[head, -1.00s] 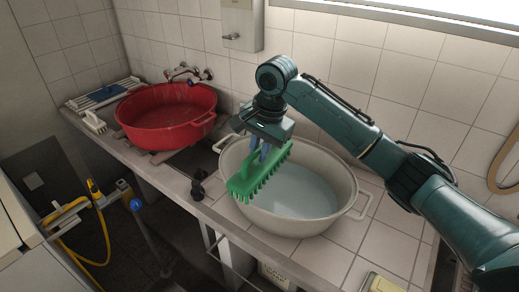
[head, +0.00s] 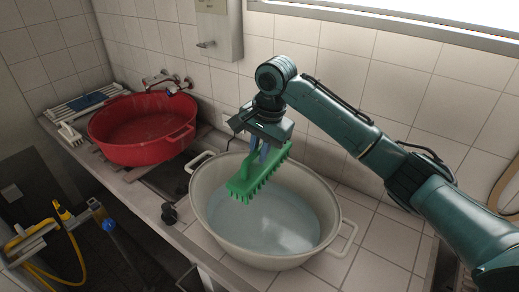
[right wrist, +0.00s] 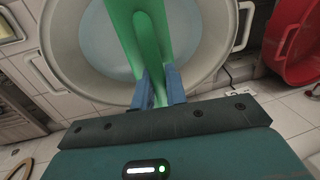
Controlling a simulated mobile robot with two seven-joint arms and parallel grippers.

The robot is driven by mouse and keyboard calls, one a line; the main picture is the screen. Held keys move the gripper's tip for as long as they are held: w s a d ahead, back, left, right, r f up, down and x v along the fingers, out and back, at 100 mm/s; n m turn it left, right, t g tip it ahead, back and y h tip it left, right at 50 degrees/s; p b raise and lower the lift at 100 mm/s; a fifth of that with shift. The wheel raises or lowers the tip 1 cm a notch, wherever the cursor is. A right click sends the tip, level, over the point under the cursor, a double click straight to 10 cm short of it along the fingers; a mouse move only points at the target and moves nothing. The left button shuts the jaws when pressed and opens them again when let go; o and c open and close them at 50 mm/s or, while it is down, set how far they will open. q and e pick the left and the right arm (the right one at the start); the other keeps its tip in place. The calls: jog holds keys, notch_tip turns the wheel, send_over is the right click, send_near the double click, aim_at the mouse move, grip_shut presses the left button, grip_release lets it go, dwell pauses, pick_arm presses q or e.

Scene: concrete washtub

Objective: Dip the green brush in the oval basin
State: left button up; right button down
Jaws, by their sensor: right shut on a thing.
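The green brush (head: 243,184) has a long block with bristles pointing down. My right gripper (head: 261,150) is shut on its handle and holds it above the oval basin (head: 330,205). The basin is pale, with two side handles and bluish water (head: 275,222) inside. In the head view the brush shows over the basin's back-left part, and its bristles look clear of the water. In the right wrist view the blue fingertips (right wrist: 159,88) pinch the green brush (right wrist: 138,25), with the basin rim (right wrist: 228,30) behind it. My left gripper is not in view.
A red tub (head: 140,140) stands on the counter to the left, with a white brush (head: 69,132) and a slatted rack (head: 88,103) beyond it. A wall box (head: 212,30) hangs behind. Yellow hose (head: 75,240) lies below at lower left.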

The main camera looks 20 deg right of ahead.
jog(key=shift+f+b, duration=1.15)
jog(key=shift+f, duration=8.9)
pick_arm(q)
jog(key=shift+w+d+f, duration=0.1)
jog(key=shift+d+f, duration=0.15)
pick_arm(e)
jog(key=shift+f, duration=0.4)
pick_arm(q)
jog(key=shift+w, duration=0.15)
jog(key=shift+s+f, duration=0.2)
